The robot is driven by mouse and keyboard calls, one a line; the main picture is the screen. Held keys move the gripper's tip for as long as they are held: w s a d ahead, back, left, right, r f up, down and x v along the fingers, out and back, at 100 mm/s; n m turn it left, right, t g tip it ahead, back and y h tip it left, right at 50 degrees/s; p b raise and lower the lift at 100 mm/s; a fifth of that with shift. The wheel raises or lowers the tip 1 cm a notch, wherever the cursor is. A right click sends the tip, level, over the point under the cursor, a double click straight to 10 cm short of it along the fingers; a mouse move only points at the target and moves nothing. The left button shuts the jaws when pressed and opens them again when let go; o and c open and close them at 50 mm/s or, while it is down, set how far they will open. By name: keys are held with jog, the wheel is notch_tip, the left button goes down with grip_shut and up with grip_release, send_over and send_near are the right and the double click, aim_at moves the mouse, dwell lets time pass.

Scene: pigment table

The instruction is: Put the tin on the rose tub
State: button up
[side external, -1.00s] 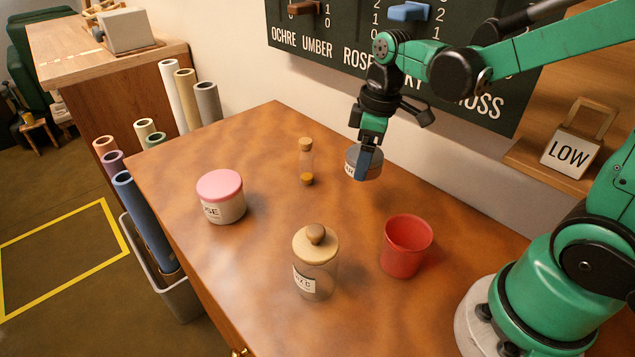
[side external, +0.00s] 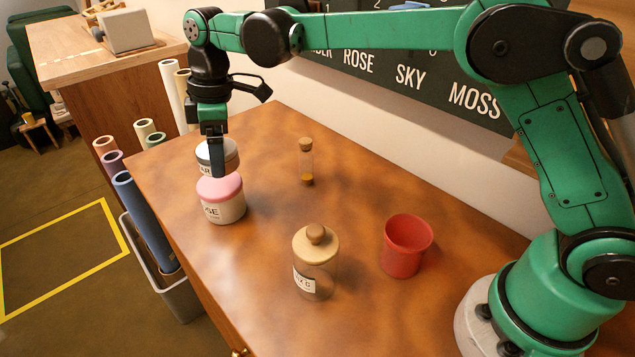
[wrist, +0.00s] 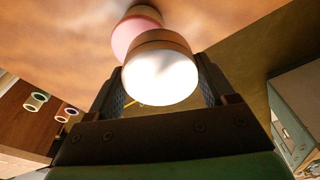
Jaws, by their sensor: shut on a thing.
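The tin (side external: 228,158) is a small grey-silver cylinder with a pale label, held between the fingers of my gripper (side external: 217,165). In the wrist view its bright top (wrist: 160,78) sits between my two fingers (wrist: 160,90). The rose tub (side external: 222,207) is a cream cylinder with a pink lid and a label, standing on the left part of the table. The tin is above or just behind the pink lid; I cannot tell whether they touch. In the wrist view the pink lid (wrist: 133,36) shows partly hidden behind the tin.
A corked vial (side external: 306,165) stands at the back of the table (side external: 270,260). A glass jar with a wooden lid (side external: 315,262) and a red cup (side external: 405,247) stand nearer my base. Rolled tubes (side external: 143,215) stand in a bin beyond the table's left edge.

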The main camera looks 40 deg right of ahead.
aim_at(228, 191)
jog(key=shift+f, duration=2.55)
jog(key=shift+f, duration=0.15)
jog(key=o, duration=1.2)
jog(key=r, duration=0.4)
jog(key=d+r, duration=0.1)
jog(key=r, duration=0.7)
jog(key=shift+s+d, duration=0.25)
jog(key=shift+s, duration=0.05)
jog(key=s+d+f+m+t, duration=0.1)
jog(key=s+d+m+t, duration=0.1)
jog(key=s+d+m, duration=0.2)
jog(key=s+d+f+m+t, duration=0.2)
jog(key=s+d+m, duration=0.2)
jog(key=s, duration=0.2)
jog(key=s+d+f+m+t+h, duration=0.1)
jog(key=s+d+f+m+t, duration=0.1)
jog(key=s+d+m, duration=0.2)
jog(key=shift+s+d+f+m+t, duration=0.1)
jog(key=shift+s+d+m+t, duration=0.15)
jog(key=shift+s, duration=0.3)
jog(key=shift+s+d+f+m+t, duration=0.15)
jog(key=shift+s+d, duration=0.2)
jog(key=shift+s, duration=0.2)
